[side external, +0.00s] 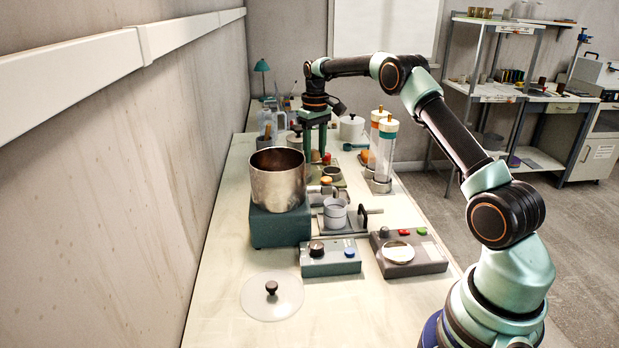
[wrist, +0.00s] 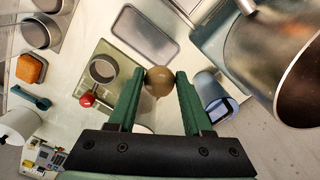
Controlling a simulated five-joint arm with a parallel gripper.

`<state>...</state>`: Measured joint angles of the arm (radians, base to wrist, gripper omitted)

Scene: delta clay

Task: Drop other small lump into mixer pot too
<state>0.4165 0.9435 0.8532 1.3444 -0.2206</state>
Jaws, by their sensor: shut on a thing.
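My gripper (side external: 315,154) points down behind the pot in the side view. In the wrist view my gripper (wrist: 159,82) is shut on a small round brown lump (wrist: 158,80), held between the tips of its green fingers. The lump is hard to make out in the side view. The steel mixer pot (side external: 278,185) stands open on a teal base (side external: 280,228), nearer the camera than the gripper. In the wrist view the pot (wrist: 288,78) is at the right, apart from the lump. The bottom of the pot is hidden.
A clear lid with a dark knob (side external: 272,297) lies on the table. Control boxes (side external: 330,262) and a grey cup (side external: 335,213) stand near the pot. Tall clear cylinders (side external: 385,150) stand right of the gripper. The wrist view shows a ring-shaped cup (wrist: 103,69) and an orange block (wrist: 31,68).

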